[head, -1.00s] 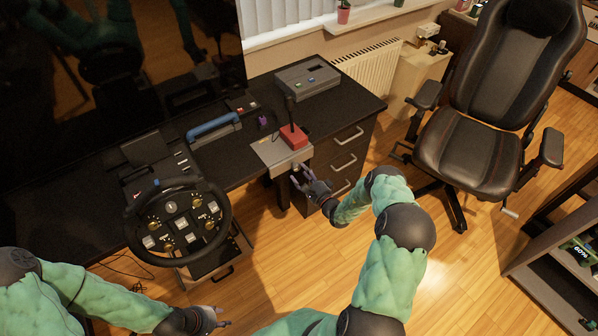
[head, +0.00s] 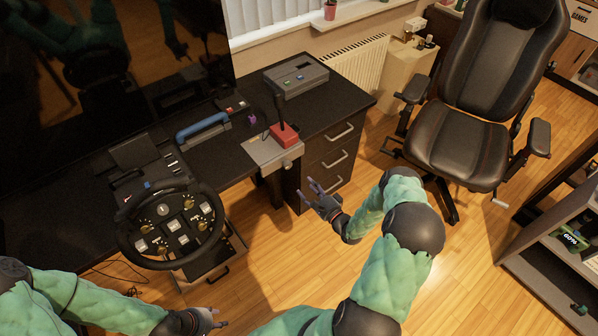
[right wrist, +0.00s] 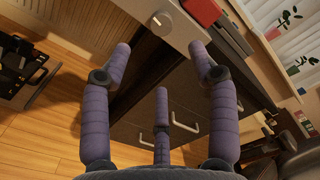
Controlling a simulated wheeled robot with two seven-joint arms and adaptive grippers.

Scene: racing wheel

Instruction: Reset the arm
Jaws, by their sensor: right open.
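My right gripper (head: 318,194) is open and empty in front of the desk drawers, below and to the right of the joystick's mount. In the right wrist view its purple fingers (right wrist: 163,85) are spread with nothing between them. My left gripper (head: 214,321) is low at the bottom edge, under the steering wheel; its fingers are too small to tell open from shut. The racing wheel (head: 172,224) is fixed at the desk's front. A red-based joystick (head: 284,134) stands upright on a grey plate (head: 262,152) clamped to the desk edge.
The black desk (head: 330,103) carries a grey console (head: 297,77) and a blue-handled device (head: 203,128). Drawers (head: 335,150) are close to my right gripper. The wooden floor around my right arm is open.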

